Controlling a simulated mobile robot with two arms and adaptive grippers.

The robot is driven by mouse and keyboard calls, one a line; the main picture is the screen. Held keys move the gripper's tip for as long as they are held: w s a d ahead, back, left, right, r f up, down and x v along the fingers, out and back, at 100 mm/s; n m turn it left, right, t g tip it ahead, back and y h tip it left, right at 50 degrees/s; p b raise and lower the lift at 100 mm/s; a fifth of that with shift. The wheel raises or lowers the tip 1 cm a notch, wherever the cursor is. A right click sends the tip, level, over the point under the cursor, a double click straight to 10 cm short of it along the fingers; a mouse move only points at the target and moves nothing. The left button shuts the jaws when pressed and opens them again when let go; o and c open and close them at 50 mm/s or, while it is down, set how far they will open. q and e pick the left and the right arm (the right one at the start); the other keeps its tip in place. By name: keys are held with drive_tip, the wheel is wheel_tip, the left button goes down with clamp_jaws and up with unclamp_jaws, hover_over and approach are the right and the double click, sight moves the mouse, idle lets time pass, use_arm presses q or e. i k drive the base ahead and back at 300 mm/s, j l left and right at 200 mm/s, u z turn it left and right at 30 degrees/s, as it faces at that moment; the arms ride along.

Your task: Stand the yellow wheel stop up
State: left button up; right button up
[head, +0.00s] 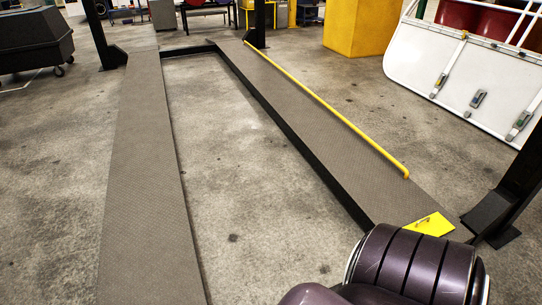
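The yellow wheel stop (432,225) shows as a flat yellow plate at the near end of the right runway (290,95). It appears to lie down on the runway surface, with a small dark mark near its left part. A dark purple, banded part of my own body is in front of it at the bottom right and may hide some of its near edge. Neither of my grippers is in view.
A yellow rail (335,112) runs along the right runway's outer side. The left runway (145,180) is bare. Dark posts (515,185) stand beside the lift. A white panel (460,80) stands at right, a yellow block (362,28) behind. Open floor lies between the runways.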

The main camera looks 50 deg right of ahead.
sight(435, 225)
drive_tip(key=z, duration=3.05)
drive_tip(key=l, duration=0.45)
drive_tip(key=i+l, duration=0.1)
drive_tip(key=l, duration=0.3)
drive_tip(key=i+l, duration=0.15)
drive_tip(key=l, duration=0.25)
drive_tip(key=i+l, duration=0.1)
drive_tip(key=l, duration=0.3)
drive_tip(key=i+l+u, duration=0.1)
drive_tip(key=l, duration=0.3)
drive_tip(key=i+l, duration=0.15)
drive_tip(key=l, duration=0.3)
